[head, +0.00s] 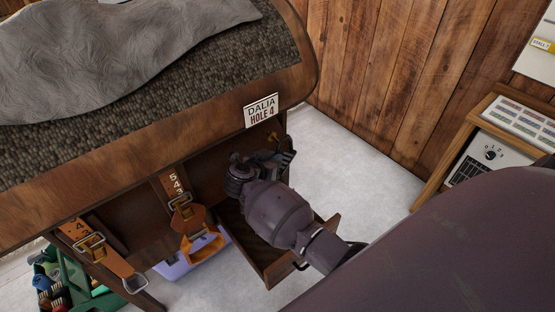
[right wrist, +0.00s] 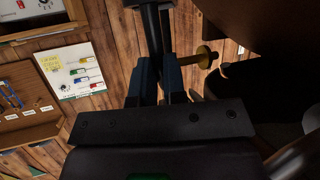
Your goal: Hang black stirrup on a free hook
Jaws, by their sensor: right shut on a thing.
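My right gripper (head: 284,158) is at the right end of the wooden saddle rack, just below a brass hook (head: 273,136). In the right wrist view its two fingers (right wrist: 158,78) are shut on a dark bar, part of the black stirrup (right wrist: 152,30); the rest of the stirrup is mostly out of frame. The brass hook (right wrist: 205,57) shows there just right of the fingers, apart from the bar, with nothing visible hanging on it. In the head view the stirrup is hard to make out. My left gripper is not in view.
A leather strap with an orange-brown stirrup (head: 203,246) hangs mid-rack; another strap (head: 105,255) with a metal stirrup hangs at left. An open wooden drawer (head: 258,262) juts below my right arm. A purple box (head: 190,262) and green crate (head: 75,285) stand below.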

